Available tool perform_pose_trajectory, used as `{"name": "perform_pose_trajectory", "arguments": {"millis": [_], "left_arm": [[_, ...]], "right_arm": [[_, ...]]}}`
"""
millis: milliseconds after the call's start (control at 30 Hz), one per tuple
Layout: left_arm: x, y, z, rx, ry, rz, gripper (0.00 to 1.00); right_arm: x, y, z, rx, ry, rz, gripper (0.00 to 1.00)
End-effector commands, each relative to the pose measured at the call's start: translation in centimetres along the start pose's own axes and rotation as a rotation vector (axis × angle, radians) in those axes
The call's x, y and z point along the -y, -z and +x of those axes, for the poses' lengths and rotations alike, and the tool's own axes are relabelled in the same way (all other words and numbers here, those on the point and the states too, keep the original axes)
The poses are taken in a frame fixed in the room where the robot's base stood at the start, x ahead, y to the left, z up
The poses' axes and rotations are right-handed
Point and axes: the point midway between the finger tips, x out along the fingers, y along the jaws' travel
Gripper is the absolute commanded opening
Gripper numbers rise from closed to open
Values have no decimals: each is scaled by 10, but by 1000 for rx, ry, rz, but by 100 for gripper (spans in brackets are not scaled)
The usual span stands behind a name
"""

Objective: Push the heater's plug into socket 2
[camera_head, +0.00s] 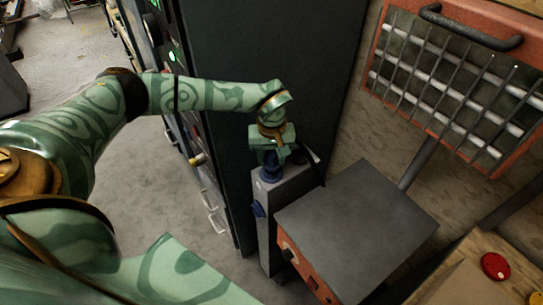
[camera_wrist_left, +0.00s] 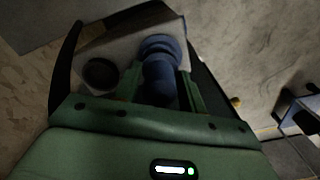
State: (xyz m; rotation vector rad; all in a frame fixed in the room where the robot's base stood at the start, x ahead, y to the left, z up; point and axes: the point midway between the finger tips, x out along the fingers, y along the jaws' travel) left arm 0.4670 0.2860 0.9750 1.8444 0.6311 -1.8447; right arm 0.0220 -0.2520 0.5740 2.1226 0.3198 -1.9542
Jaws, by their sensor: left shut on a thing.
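My left gripper (camera_head: 270,158) is over the top of a grey socket post (camera_head: 290,188), fingers pointing down. It is shut on the blue plug (camera_head: 270,170), which also shows between the fingers in the left wrist view (camera_wrist_left: 158,78). The plug's lower end is at a blue round part on the post's top; I cannot tell how deep it sits. A dark round opening (camera_wrist_left: 100,72) lies beside it. Another blue fitting (camera_head: 258,210) is on the post's side. The heater has an orange grille head (camera_head: 448,85) and a dark-topped base (camera_head: 358,225). No socket numbers are readable. My right gripper is out of view.
A tall dark cabinet (camera_head: 270,60) stands close behind and left of the post. The heater base sits close at the post's right. A wooden box with a red button (camera_head: 495,266) is at lower right. Bare floor (camera_head: 135,185) lies left of the cabinet.

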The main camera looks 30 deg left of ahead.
Motion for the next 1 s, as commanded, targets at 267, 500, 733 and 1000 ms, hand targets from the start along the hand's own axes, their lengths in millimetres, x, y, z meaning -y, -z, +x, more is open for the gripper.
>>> {"name": "perform_pose_trajectory", "arguments": {"millis": [267, 500, 733, 1000], "left_arm": [[0, 0, 7, 0, 0, 0, 17], [0, 0, 13, 1, 1, -1, 17], [0, 0, 17, 0, 1, -1, 17], [0, 0, 17, 0, 0, 0, 66]], "right_arm": [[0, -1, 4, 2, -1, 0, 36], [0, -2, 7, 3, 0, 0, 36], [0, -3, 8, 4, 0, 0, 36], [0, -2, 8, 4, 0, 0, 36]]}}
